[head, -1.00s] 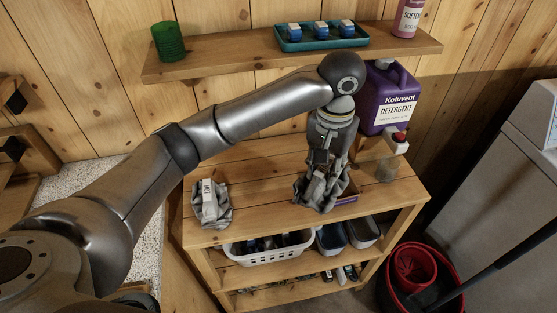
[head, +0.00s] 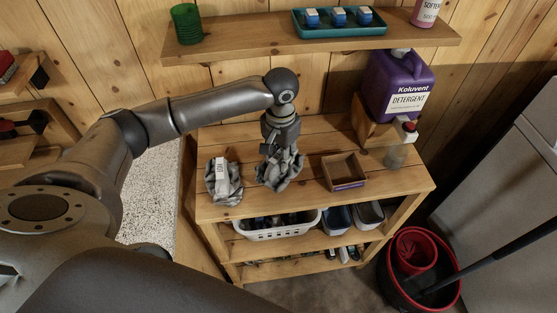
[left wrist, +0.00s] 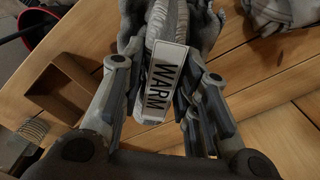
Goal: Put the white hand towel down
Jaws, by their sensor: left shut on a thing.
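My left gripper (head: 279,158) is shut on a crumpled cloth (head: 272,178), greyish in these pictures, which I take for the white hand towel. In the left wrist view the cloth (left wrist: 180,28) is between the fingers, with a white label (left wrist: 164,80) reading WARM facing the camera. It is over the wooden top (head: 310,205), between another cloth and a small box; whether it touches the wood I cannot tell. The other crumpled grey cloth (head: 234,186), with a white tag, lies to the left. My right gripper is not in view.
The small open wooden box (head: 350,183) is right of the held cloth. A wall shelf (head: 250,47) is above. A white basket (head: 270,233) is below, a red bucket (head: 415,250) beside.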

